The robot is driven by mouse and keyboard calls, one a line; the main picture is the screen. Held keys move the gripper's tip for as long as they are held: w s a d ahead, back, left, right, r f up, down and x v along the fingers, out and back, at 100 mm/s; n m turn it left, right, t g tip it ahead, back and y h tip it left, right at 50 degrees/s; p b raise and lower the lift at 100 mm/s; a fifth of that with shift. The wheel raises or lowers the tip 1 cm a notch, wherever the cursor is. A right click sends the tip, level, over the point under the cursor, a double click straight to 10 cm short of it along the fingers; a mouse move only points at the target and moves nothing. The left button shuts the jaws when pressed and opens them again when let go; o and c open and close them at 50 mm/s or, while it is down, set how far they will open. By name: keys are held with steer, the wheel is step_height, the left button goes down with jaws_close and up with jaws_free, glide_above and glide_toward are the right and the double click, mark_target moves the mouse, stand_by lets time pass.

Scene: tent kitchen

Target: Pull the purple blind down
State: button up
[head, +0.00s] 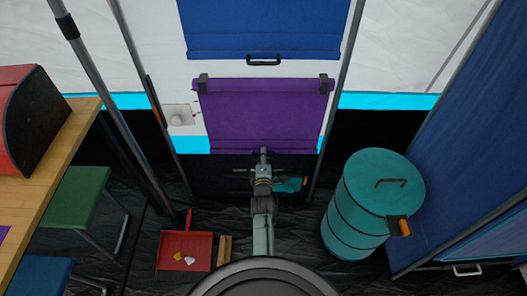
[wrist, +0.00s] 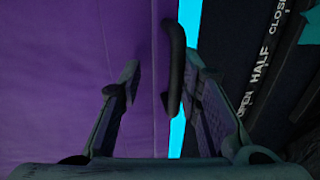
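The purple blind (head: 262,115) hangs partly lowered in the middle of the head view, below a roller with dark brackets. It fills the left of the wrist view (wrist: 75,75). My gripper (head: 263,152) is at the blind's bottom edge; it also shows in the wrist view (wrist: 160,75). Its two fingers are apart. A black handle (wrist: 175,65) at the blind's edge lies between the fingers, closer to the right one. I cannot tell whether that finger touches it. The arm hides the handle in the head view.
A blue blind (head: 262,25) with its own handle hangs above. A dark panel with OPEN, HALF and CLOSED labels (wrist: 262,65) is beside the blind's edge. A teal barrel (head: 372,205) stands right, a red dustpan (head: 185,250) lies left, and a wooden table (head: 55,170) is far left.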

mark_target(263, 144)
steer(key=shift+r, duration=1.85)
